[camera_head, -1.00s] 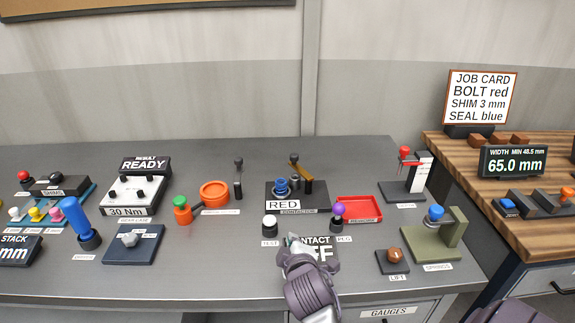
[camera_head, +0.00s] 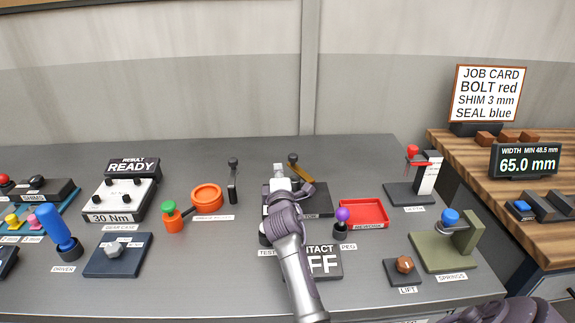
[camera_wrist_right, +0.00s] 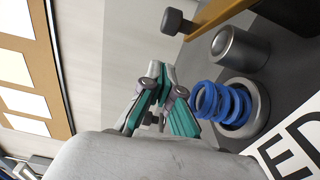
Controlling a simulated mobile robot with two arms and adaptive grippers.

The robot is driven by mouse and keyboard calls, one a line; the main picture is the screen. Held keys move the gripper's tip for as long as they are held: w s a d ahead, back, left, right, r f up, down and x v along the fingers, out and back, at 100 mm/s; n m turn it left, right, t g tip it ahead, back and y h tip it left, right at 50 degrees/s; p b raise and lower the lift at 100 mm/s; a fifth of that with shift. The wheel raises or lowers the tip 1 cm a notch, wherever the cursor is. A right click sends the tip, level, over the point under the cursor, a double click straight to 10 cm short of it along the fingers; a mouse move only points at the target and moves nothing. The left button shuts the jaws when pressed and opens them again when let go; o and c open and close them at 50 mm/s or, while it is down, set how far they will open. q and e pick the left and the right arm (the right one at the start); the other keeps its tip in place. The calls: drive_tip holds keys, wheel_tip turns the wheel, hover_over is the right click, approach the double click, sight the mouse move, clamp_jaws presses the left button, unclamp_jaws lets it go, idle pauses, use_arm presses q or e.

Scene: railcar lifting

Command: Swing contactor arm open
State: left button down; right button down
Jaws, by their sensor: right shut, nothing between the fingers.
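The contactor (camera_head: 322,202) is a dark base on the grey bench. Its brass-coloured arm (camera_head: 302,171) carries a black knob (camera_head: 293,157). In the right wrist view the arm (camera_wrist_right: 218,14) and knob (camera_wrist_right: 175,22) show at the top. A metal cylinder (camera_wrist_right: 240,48) and a blue coil (camera_wrist_right: 224,104) stand close to the arm. My right gripper (camera_head: 279,171) is shut and empty over the left part of the contactor, left of the arm and apart from the knob. In the head view it hides the coil and the RED label. My left gripper is not in view.
A black lever (camera_head: 233,178) stands left of the contactor. A purple-knobbed peg (camera_head: 342,215) and a red tray (camera_head: 364,212) are to its right. The contact display (camera_head: 322,263) lies in front, partly behind my right arm. The bench behind the contactor is clear.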

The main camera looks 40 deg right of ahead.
sight(292, 161)
drive_tip(key=d, duration=0.3)
drive_tip(key=shift+w+d+r+p, duration=0.15)
drive_tip(key=shift+w+p, duration=0.05)
drive_tip(key=shift+p, duration=0.2)
drive_tip(key=shift+w+d, duration=0.15)
drive_tip(key=shift+d, duration=0.05)
drive_tip(key=shift+w+d, duration=0.2)
drive_tip(key=shift+d, duration=0.5)
drive_tip(key=shift+w+d, duration=0.15)
drive_tip(key=shift+d, duration=0.5)
drive_tip(key=shift+a, duration=0.1)
drive_tip(key=shift+a, duration=0.15)
